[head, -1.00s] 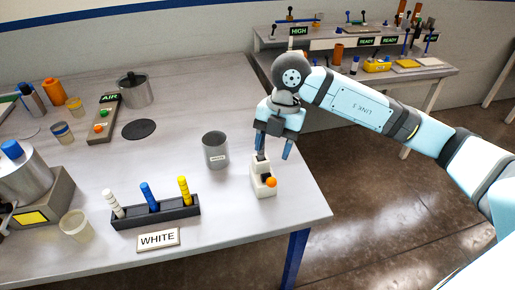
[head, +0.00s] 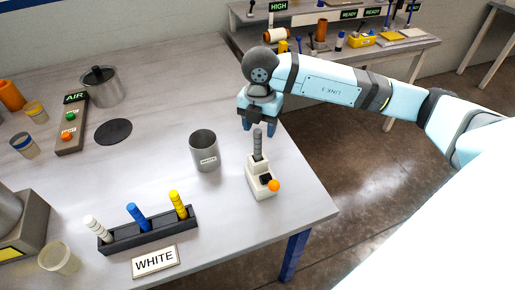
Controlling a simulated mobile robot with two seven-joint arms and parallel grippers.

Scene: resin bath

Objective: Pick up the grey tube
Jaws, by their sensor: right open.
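The grey tube (head: 258,144) is ribbed and stands upright in a small white block (head: 260,178) near the right edge of the table. The block has a dark part and an orange ball at its front. My right gripper (head: 258,125) is open and empty, with its fingers pointing down. In the picture its fingertips lie to either side of the tube's top. I cannot tell whether they are above it or behind it. My left gripper is not in view.
A grey waste cup (head: 205,152) stands left of the block. A dark rack (head: 150,232) with white, blue and yellow sticks is at front left, behind a WHITE sign (head: 155,261).

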